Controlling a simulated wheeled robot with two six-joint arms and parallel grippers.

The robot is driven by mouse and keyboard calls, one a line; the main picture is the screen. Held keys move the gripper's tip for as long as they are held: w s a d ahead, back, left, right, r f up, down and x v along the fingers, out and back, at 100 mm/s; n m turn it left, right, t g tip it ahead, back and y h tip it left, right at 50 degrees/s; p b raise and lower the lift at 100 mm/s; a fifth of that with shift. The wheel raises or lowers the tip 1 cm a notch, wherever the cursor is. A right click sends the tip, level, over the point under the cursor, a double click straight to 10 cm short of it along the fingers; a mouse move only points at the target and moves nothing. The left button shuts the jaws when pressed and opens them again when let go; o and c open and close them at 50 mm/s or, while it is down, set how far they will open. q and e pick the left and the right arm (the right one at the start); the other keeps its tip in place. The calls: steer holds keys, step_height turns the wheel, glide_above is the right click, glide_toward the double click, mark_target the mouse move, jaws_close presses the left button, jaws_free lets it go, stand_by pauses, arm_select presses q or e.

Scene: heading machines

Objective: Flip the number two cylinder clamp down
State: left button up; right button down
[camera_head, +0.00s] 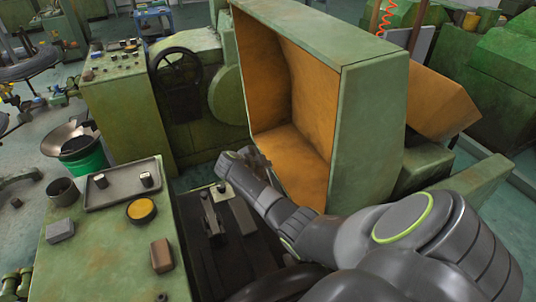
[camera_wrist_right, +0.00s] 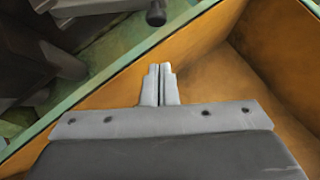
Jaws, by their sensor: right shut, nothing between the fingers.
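My right arm comes in from the lower right, and my right gripper (camera_head: 260,158) is by the open front of the green box-like housing (camera_head: 370,135) with orange inner walls. In the right wrist view the two fingers of my right gripper (camera_wrist_right: 159,68) are together and empty, with the orange wall behind them. Grey lever-like parts (camera_head: 211,213) lie in the dark recess left of my forearm; I cannot tell which is the number two cylinder clamp. A black knob on a rod (camera_wrist_right: 156,13) shows beyond the fingertips, apart from them. My left gripper is not in view.
A green bench (camera_head: 100,255) at left holds a grey tray (camera_head: 122,184), a yellow-topped round tin (camera_head: 141,210) and small blocks. A control cabinet (camera_head: 125,105) and a black handwheel (camera_head: 176,70) stand behind. My forearm hides part of the recess.

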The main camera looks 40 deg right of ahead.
mark_target(274, 166)
steer(key=shift+w+d+f+b, duration=0.4)
steer(key=shift+d+f, duration=0.2)
steer(key=shift+f, duration=0.35)
steer(key=shift+w+d+f+b, duration=0.25)
steer(key=shift+w+d+f, duration=0.25)
steer(key=shift+f, duration=0.4)
steer(key=shift+w+d+f+b, duration=0.4)
steer(key=shift+d+f, duration=0.25)
steer(key=shift+f, duration=0.3)
